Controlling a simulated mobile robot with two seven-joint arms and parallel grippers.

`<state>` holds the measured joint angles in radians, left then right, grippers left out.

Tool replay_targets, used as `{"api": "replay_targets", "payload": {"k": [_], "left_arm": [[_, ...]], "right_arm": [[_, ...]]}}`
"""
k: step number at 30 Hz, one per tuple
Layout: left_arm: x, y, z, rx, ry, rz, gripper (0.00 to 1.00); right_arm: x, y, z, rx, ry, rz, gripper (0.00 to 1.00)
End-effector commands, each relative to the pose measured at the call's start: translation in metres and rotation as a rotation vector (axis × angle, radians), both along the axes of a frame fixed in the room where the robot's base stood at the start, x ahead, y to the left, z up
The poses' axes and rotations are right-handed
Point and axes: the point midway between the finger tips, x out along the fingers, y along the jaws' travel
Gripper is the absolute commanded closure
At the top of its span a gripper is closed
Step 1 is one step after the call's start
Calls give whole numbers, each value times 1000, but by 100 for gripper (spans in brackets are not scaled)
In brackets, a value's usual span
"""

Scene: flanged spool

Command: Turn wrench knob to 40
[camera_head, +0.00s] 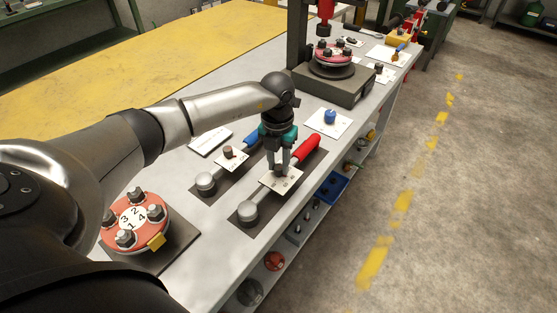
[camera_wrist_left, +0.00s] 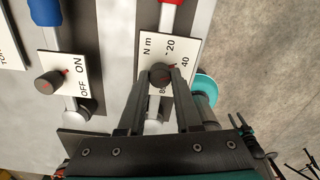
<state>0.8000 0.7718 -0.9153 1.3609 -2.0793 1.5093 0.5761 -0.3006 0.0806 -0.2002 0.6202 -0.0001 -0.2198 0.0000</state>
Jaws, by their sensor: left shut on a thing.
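The wrench with the red handle (camera_head: 308,149) lies on a dark mat on the bench. The dark round wrench knob (camera_wrist_left: 160,73) sits on this card and has a small red mark, whose exact pointing I cannot tell. My left gripper (camera_head: 278,172) reaches down over the card, its two fingers (camera_wrist_left: 160,84) shut on the knob from both sides. The fingers hide the knob in the head view. My right gripper is not in view.
A blue-handled wrench (camera_head: 251,138) with an OFF/ON knob (camera_wrist_left: 49,83) lies alongside on the left. A red flange with numbered bolts (camera_head: 133,215) is near left. A blue knob on a card (camera_head: 330,116) and a press stand (camera_head: 335,85) are farther back. The bench edge is right.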

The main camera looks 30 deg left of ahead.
Motion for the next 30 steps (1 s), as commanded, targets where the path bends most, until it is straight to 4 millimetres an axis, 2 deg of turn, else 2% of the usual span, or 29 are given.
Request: {"api": "replay_targets", "payload": {"k": [19, 20, 27, 30], "left_arm": [[1, -1, 1, -2, -5, 49, 100], [1, -1, 1, -2, -5, 49, 64], [1, 0, 1, -1, -2, 48, 37], [0, 0, 0, -1, -2, 48, 37]], "right_arm": [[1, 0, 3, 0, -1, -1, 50], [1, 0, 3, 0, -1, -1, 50], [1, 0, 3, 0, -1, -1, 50], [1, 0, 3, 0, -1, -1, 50]]}}
